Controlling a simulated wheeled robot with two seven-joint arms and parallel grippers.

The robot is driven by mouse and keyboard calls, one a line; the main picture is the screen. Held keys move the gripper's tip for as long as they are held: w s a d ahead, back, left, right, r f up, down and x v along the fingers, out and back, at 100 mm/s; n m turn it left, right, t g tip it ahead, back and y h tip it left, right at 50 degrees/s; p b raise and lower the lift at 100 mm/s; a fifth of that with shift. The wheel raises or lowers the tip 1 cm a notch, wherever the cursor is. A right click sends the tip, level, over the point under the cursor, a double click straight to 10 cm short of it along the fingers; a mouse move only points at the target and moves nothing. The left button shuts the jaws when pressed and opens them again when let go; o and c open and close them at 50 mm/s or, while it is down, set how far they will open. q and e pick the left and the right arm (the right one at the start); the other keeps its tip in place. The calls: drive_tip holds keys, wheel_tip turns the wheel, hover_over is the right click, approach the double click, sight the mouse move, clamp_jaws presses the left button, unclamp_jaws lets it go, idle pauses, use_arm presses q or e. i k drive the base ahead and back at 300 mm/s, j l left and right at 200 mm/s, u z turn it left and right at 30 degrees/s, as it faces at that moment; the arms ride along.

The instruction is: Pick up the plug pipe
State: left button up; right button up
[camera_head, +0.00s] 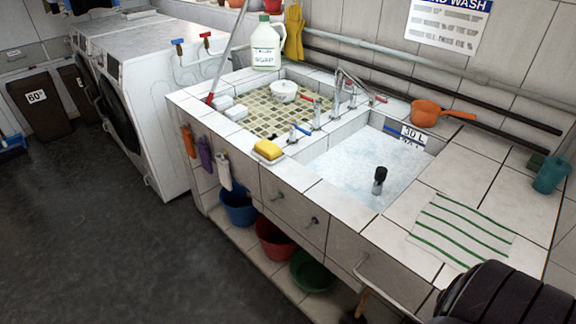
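A short dark upright piece, which looks like the plug pipe (379,181), stands in the right-hand sink basin (345,165). Its upper part sticks up out of pale, foamy-looking water, and its lower end is hidden. A dark ridged part of my own body fills the bottom right corner, well apart from the pipe. No gripper fingers show in the view, so neither gripper can be placed relative to the pipe.
Taps (340,97) stand between the basins. A yellow sponge (268,150) lies on the front ledge. A striped cloth (462,230) lies on the right counter. An orange pan (425,114) and teal cup (550,175) stand behind it. Soap jug (265,45) stands at the back.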

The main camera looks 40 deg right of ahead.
sight(380, 172)
drive_tip(key=i+j, duration=0.15)
drive_tip(key=i, duration=0.8)
drive_tip(key=i+j+u, duration=0.1)
drive_tip(key=i, duration=0.8)
drive_tip(key=z, duration=0.45)
drive_tip(key=i+z, duration=0.1)
drive_tip(key=z, duration=0.35)
drive_tip(key=j+z, duration=0.1)
drive_tip(key=z, duration=0.35)
drive_tip(key=i+z, duration=0.1)
drive_tip(key=z, duration=0.35)
drive_tip(key=j+z, duration=0.15)
drive_tip(key=z, duration=0.3)
